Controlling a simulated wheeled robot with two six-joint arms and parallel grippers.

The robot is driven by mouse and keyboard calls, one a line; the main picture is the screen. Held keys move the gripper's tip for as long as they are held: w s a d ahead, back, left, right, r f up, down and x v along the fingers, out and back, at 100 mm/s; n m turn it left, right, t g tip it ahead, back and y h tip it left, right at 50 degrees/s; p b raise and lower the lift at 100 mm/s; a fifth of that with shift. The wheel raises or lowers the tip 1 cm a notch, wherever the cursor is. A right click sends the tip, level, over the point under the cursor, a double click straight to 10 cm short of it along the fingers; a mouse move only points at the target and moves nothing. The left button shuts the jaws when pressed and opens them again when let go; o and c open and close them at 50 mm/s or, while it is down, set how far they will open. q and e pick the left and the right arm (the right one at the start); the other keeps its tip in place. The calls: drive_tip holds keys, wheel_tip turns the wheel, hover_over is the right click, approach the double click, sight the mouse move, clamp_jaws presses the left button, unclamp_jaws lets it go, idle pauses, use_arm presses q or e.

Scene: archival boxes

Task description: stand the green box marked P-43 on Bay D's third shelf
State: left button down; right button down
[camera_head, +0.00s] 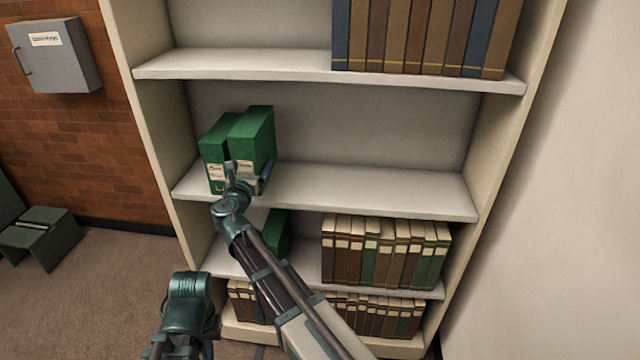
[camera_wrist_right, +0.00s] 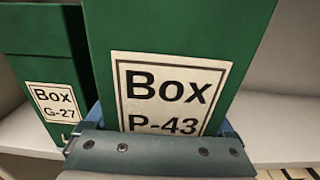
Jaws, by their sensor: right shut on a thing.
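The green box P-43 (camera_head: 254,135) is at the left part of a middle shelf (camera_head: 370,190), close to the right of another green box, G-27 (camera_head: 213,150). Its "Box P-43" label (camera_wrist_right: 165,95) fills the middle of the right wrist view. My right gripper (camera_head: 250,180) is shut on P-43 near its lower front, and its jaws (camera_wrist_right: 155,140) hide the label's bottom edge. P-43 looks upright; I cannot tell whether its base touches the shelf. My left gripper (camera_head: 190,288) is low at the left, away from the boxes, and its jaws cannot be made out.
The middle shelf is bare right of P-43. Books (camera_head: 385,250) and a green box (camera_head: 277,235) stand on the shelf below, with more books at the bottom. Binders (camera_head: 420,38) fill the upper shelf's right. A step stool (camera_head: 40,235) and wall box (camera_head: 55,55) are left.

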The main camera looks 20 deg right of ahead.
drive_tip(key=s+d, duration=0.1)
drive_tip(key=d, duration=0.4)
drive_tip(key=s+d+f+b, duration=0.1)
drive_tip(key=d, duration=0.4)
drive_tip(key=s+d, duration=0.1)
drive_tip(key=d, duration=0.5)
drive_tip(key=shift+f, duration=0.25)
drive_tip(key=shift+f+b, duration=1.75)
drive_tip(key=shift+b, duration=0.3)
drive_tip(key=shift+f, duration=0.15)
unclamp_jaws()
drive_tip(key=shift+a, duration=0.1)
drive_tip(key=shift+r, duration=0.3)
drive_tip(key=v, duration=1.2)
drive_tip(key=shift+f, duration=0.2)
